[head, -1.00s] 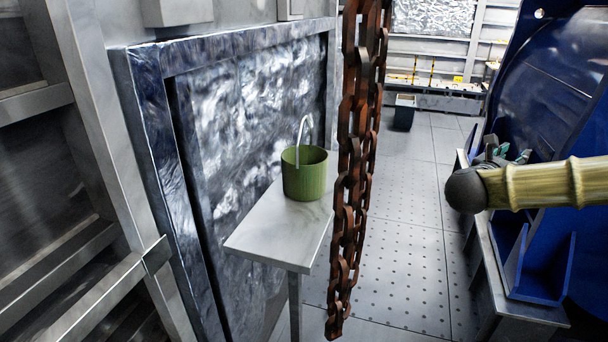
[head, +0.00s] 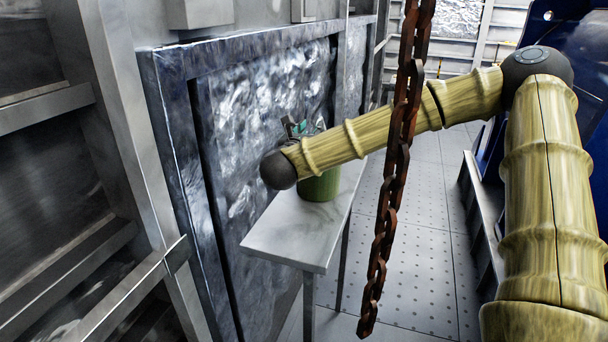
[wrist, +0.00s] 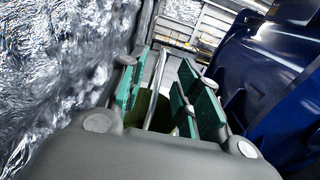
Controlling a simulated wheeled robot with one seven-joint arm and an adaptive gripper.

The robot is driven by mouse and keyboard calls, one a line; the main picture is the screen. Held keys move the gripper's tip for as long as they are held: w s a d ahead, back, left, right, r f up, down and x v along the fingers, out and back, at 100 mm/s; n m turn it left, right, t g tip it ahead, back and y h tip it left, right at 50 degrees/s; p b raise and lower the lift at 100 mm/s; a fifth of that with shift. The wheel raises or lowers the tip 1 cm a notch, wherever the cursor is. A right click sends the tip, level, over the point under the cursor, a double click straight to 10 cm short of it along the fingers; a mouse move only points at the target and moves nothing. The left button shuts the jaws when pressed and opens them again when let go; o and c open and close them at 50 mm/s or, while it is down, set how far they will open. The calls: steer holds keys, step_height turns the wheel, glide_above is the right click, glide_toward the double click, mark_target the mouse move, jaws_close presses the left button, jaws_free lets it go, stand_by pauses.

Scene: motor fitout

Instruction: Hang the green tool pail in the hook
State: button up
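The green tool pail (head: 320,187) stands upright on the narrow grey shelf table (head: 290,232) beside the crinkled metallic wall panel. My forearm covers its top in the head view. My gripper (head: 298,128) is just above the pail, partly hidden behind my wrist. In the wrist view my gripper (wrist: 163,65) has its two teal fingers apart, with the pale pail handle (wrist: 155,88) standing up between them. Part of the green pail (wrist: 163,112) shows below the handle. The fingers do not appear closed on the handle. I cannot make out a hook in either view.
A rusty chain (head: 390,200) hangs in front of my arm in the head view, right of the table. A blue machine housing (head: 592,80) stands at the right. Perforated floor (head: 425,240) lies open between table and housing.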

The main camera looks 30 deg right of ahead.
steer(key=p+x, duration=0.1)
steer(key=x, duration=0.2)
steer(key=shift+w+d, duration=0.25)
steer(key=shift+d, duration=0.1)
steer(key=shift+w+d+r+p, duration=0.3)
steer(key=shift+w+d+p, duration=0.25)
steer(key=shift+p, duration=0.25)
steer(key=p+x, duration=0.2)
steer(key=shift+w+d, duration=0.1)
steer(key=shift+d, duration=0.25)
steer(key=shift+w+d+f, duration=0.2)
steer(key=shift+w+d, duration=0.15)
steer(key=shift+d, duration=0.1)
steer(key=shift+c, duration=0.2)
jaws_close()
steer(key=shift+r, duration=0.1)
